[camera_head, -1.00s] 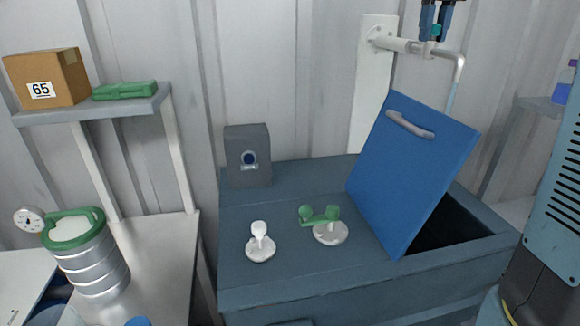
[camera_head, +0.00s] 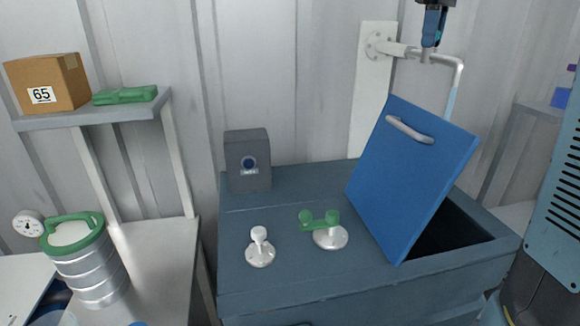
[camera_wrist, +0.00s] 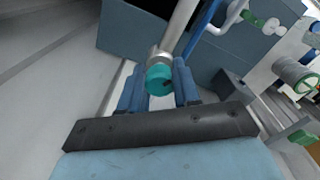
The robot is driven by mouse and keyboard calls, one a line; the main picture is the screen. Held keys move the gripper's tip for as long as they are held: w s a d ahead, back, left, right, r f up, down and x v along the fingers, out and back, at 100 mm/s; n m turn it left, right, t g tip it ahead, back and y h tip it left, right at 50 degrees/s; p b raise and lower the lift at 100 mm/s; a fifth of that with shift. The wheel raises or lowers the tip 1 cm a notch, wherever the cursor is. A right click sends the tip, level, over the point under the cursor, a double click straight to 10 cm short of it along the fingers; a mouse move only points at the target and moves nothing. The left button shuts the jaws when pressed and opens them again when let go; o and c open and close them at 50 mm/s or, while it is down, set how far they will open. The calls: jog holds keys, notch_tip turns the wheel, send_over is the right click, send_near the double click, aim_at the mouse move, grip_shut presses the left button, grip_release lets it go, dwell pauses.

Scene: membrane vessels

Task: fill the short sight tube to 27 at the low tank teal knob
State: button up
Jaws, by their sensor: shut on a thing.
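The teal knob (camera_wrist: 159,80) is on a wall-mounted pipe valve above the tank. My gripper (camera_wrist: 158,88) is shut on it in the wrist view, one dark blue finger on each side. In the head view my gripper (camera_head: 432,28) is at the top, at the valve, and hides the knob. The grey pipe (camera_head: 445,58) runs right from a white wall plate and bends down. A pale blue stream or tube (camera_head: 450,98) hangs under its end and passes behind the blue lid. I cannot pick out the short sight tube or any scale for certain.
A raised blue lid (camera_head: 415,175) stands over an opening in the dark tank (camera_head: 300,280). A green-handled valve (camera_head: 328,225), a white knob (camera_head: 260,245) and a grey box (camera_head: 247,160) are on top. A steel vessel with a gauge (camera_head: 85,255) stands left.

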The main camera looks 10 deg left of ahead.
jog(key=n, duration=0.7)
jog(key=shift+n, duration=0.3)
jog(key=shift+r, duration=0.1)
dwell(6.9)
